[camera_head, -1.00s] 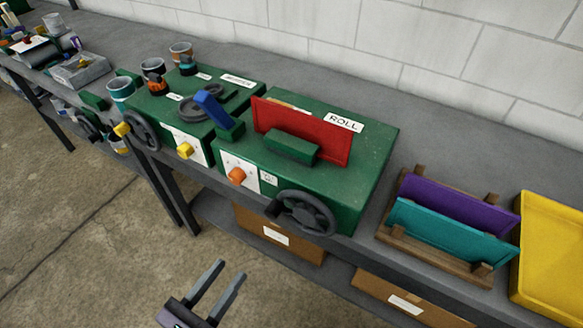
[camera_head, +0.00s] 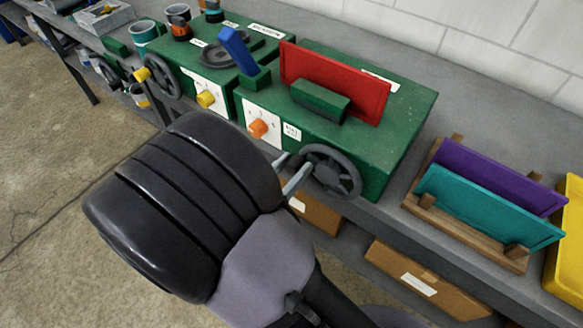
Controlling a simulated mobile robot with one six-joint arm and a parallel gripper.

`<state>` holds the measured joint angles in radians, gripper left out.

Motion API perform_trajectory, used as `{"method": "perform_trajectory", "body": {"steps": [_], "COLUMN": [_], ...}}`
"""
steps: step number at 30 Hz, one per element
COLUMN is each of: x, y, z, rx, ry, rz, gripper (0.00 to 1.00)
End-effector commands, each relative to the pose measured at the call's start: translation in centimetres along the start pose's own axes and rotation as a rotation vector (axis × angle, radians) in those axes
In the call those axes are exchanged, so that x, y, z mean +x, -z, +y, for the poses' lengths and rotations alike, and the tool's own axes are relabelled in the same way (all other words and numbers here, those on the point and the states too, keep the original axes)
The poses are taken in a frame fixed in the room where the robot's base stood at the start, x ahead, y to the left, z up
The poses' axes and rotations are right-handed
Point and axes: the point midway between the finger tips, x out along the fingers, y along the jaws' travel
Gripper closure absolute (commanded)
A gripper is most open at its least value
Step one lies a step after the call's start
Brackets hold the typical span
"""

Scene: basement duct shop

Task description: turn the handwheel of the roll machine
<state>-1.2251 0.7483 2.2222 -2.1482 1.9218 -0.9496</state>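The roll machine (camera_head: 405,120) is a green box on the grey bench, with a red plate (camera_head: 340,80) standing upright on top and an orange knob (camera_head: 257,127) on its front. Its dark grey handwheel (camera_head: 335,170) is on the front face, toward the right end. My gripper (camera_head: 290,172) is at the wheel's left side, fingers pointing toward the rim. The fingertips look slightly apart; whether they touch the wheel or its crank handle cannot be told. The crank handle is hidden near my fingers. My dark wrist and arm cover the gripper body.
A second green machine (camera_head: 200,80) with its own handwheel (camera_head: 162,78) and yellow knob (camera_head: 206,98) stands to the left. A wooden rack (camera_head: 465,240) holds purple and teal plates on the right, beside a yellow tray (camera_head: 570,245). Cardboard boxes (camera_head: 415,280) sit on the shelf below.

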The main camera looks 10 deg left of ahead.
Motion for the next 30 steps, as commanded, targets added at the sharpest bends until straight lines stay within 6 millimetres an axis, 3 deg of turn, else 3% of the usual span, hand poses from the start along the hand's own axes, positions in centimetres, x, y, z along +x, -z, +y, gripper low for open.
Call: {"method": "perform_trajectory", "body": {"steps": [3,9,30], "x": [-0.03,-0.05,-0.07], "y": [-0.02,-0.01,0.03], "z": [0.01,0.01,0.02], "rx": [0.0,0.0,0.0], "ry": [0.0,0.0,-0.001], "rz": [0.0,0.0,0.0], "gripper": [0.62,1.0,1.0]}}
